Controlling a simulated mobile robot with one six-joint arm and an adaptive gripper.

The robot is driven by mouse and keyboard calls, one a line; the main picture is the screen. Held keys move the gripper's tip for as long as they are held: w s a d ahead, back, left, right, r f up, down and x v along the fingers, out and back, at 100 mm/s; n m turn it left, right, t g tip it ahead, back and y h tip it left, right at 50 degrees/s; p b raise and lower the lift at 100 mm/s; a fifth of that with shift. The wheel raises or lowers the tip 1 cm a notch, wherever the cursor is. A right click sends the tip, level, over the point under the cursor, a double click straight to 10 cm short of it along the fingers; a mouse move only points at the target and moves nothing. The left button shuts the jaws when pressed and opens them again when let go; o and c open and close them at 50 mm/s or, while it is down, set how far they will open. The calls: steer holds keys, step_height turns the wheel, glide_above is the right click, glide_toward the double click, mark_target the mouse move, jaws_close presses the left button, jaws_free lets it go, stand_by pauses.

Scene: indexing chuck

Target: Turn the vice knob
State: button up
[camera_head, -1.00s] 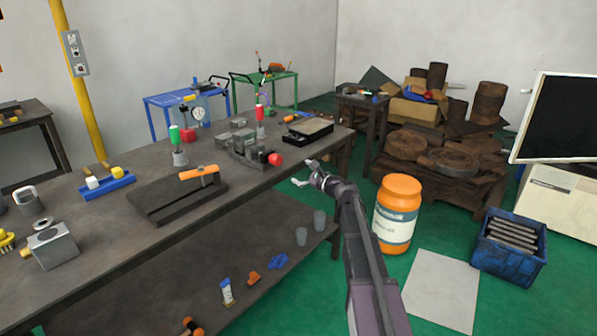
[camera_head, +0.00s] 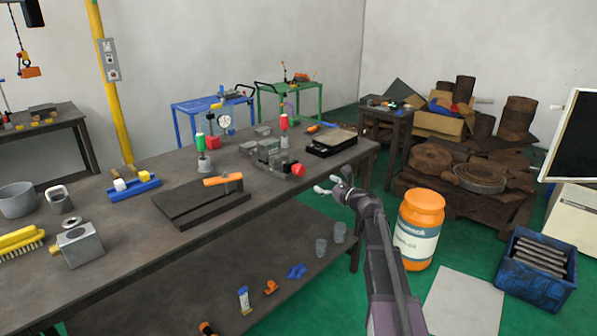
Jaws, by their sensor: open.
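A grey metal vice (camera_head: 268,156) stands on the workbench (camera_head: 130,230) near its right end. Its red knob (camera_head: 298,170) faces right, towards the bench's front edge. My gripper (camera_head: 328,186) is open and empty, a little to the right of and below the red knob in the picture. It is apart from the knob, by the bench's front edge. The exact depth between gripper and knob cannot be told from this one view.
A black tray-like device (camera_head: 331,142) lies behind the vice. An orange-handled black plate (camera_head: 196,203) lies to its left. A green-handled tool (camera_head: 202,150) stands beyond. An orange barrel (camera_head: 418,230) and a blue crate (camera_head: 540,268) stand on the floor at right.

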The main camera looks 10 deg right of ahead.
mark_target(302, 171)
steer(key=m, duration=0.6)
steer(key=s+m, duration=0.1)
steer(key=m, duration=0.2)
steer(key=shift+d+m, duration=0.25)
steer(key=shift+m, duration=0.05)
steer(key=shift+w, duration=0.1)
steer(key=x, duration=1.3)
steer(key=shift+w+a, duration=0.2)
steer(key=shift+w, duration=0.15)
steer(key=c, duration=1.1)
